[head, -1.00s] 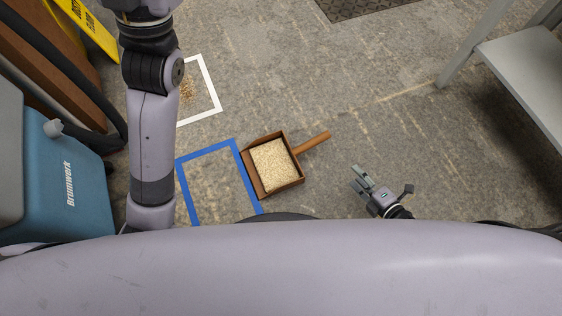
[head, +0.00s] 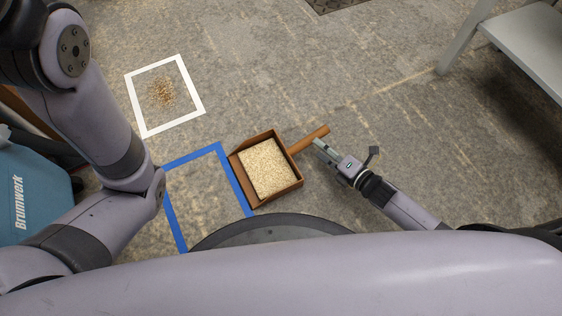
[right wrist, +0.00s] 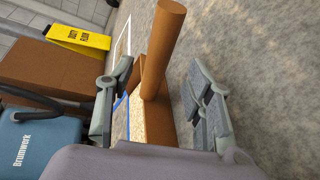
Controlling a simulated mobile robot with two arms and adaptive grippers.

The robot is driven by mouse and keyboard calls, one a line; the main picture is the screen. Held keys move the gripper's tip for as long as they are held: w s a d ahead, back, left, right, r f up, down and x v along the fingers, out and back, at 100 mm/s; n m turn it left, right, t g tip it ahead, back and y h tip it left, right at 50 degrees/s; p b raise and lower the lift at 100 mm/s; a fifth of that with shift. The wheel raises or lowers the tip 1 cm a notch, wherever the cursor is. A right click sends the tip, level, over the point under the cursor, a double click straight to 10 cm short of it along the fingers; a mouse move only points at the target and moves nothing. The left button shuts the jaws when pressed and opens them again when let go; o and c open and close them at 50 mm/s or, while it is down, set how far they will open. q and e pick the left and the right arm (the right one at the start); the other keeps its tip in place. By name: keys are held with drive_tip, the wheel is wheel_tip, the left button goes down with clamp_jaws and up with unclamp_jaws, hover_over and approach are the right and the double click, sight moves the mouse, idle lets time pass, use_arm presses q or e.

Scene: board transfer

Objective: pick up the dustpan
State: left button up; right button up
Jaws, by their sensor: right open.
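The dustpan (head: 297,178) is a brown, square-sided pan filled with pale grainy material (head: 267,168). It lies on the floor at the right edge of the blue square. Its round brown handle (head: 311,138) points up and to the right. My right gripper (head: 317,146) is open, close to the handle on its lower right side in the head view. In the right wrist view the handle (right wrist: 163,50) rises between the two open, spread fingers (right wrist: 158,105); I see no grip on it. My left arm shows at the left, but its gripper is out of view.
A blue taped square (head: 238,182) lies left of the dustpan. A white taped square (head: 190,85) holds scattered brown debris (head: 161,92). A teal Brumwerk machine (head: 40,195) stands at the left, a grey shelf (head: 530,45) at the upper right. Floor between is clear.

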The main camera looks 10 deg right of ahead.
sight(312, 138)
drive_tip(key=shift+w+a+f, duration=0.1)
drive_tip(key=shift+w+a, duration=0.05)
drive_tip(key=shift+w, duration=0.1)
drive_tip(key=shift+w+a, duration=0.1)
drive_tip(key=shift+w, duration=0.1)
drive_tip(key=b+x, duration=0.4)
drive_tip(key=shift+w, duration=0.55)
drive_tip(key=shift+c, duration=0.6)
clamp_jaws()
